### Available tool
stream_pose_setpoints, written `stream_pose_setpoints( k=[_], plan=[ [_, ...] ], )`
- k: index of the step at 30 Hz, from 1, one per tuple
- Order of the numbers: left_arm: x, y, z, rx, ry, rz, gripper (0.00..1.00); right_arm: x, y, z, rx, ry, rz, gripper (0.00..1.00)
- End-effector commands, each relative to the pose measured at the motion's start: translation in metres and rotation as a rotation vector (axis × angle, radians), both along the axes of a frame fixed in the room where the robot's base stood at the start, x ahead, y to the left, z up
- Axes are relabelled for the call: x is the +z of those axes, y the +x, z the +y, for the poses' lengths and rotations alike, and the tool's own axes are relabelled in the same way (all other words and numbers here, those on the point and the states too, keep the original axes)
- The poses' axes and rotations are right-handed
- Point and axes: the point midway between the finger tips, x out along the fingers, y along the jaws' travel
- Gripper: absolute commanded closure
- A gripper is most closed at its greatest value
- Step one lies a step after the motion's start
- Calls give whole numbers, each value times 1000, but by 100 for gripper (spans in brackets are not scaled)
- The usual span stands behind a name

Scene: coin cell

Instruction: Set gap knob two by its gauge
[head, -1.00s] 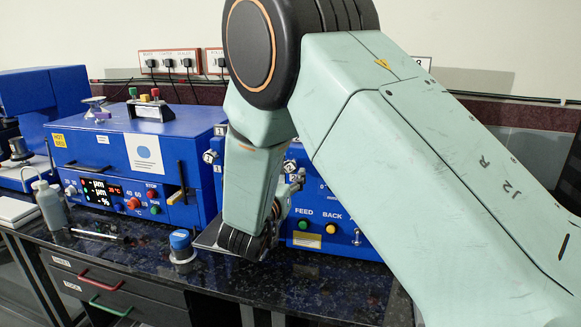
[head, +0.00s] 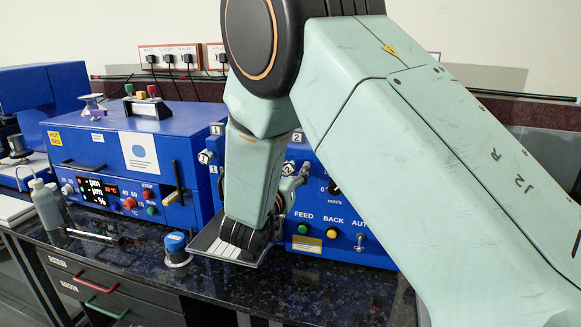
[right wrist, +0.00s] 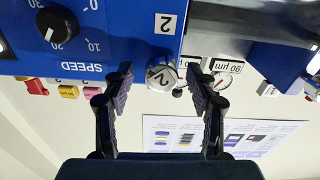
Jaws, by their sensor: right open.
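In the right wrist view, which is upside down, a round pale knob (right wrist: 162,77) marked 2 sits below a white plate (right wrist: 165,23) marked 2 on the blue machine. My right gripper (right wrist: 159,74) is open, with one finger on each side of the knob and visible space between; contact cannot be told. A round dial gauge (right wrist: 222,80) shows just right of the right finger, partly hidden by it; its needle is too small to read. In the head view my forearm hides most of my right gripper (head: 288,187) and the knob. My left gripper is not in view.
The blue machine (head: 340,235) carries FEED and BACK buttons and a speed dial (right wrist: 58,24). A tray (head: 208,243) juts out below my forearm. A blue-capped jar (head: 176,250) stands left of it on the dark bench (head: 240,285). Another blue machine (head: 135,165) stands left.

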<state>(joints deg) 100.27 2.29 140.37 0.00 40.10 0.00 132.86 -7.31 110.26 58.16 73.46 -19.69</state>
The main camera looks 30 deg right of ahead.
Motion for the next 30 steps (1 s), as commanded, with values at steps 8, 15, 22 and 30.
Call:
stream_pose_setpoints(
  k=[8, 15, 22, 30],
  plan=[
    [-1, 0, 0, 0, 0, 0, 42, 0, -2, 1, -1, 0, 0, 42],
    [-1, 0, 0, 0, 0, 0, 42, 0, -2, 2, -1, -1, 1, 47],
    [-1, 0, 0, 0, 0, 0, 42, 0, -2, 2, -1, 0, 0, 67],
    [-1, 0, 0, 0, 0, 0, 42, 0, 0, 1, 1, -1, 0, 90]
  ],
)
